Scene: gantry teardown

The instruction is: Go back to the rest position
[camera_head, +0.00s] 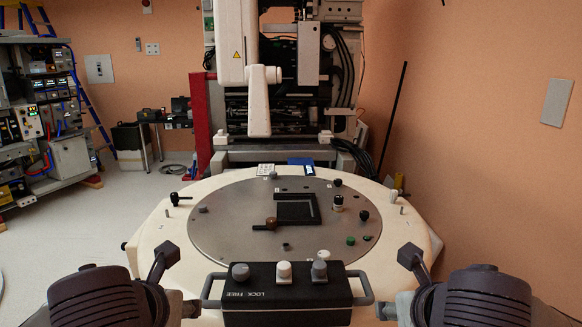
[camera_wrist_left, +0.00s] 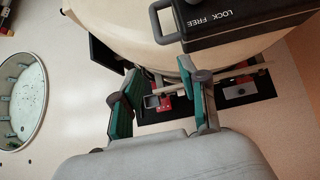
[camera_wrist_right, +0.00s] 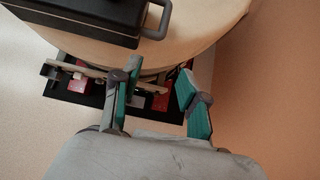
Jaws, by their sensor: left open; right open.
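My left gripper (camera_wrist_left: 167,78) shows in the left wrist view with its two green-padded fingers spread and nothing between them. My right gripper (camera_wrist_right: 157,76) shows in the right wrist view, also open and empty. Both hang in front of the round-edged pale table, apart from each other. The table's underside and base parts show beyond the fingers. In the head view my arms come in from the lower left and lower right corners, on either side of the black control box; the fingertips there are hard to make out.
The black "LOCK FREE" control box (camera_head: 287,293) with side handles sits at the table's front edge. The pale table (camera_head: 150,228) carries a round metal plate (camera_head: 225,235) with a black square frame (camera_head: 297,209) and several small knobs. A tall machine stands behind. Floor is free at left.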

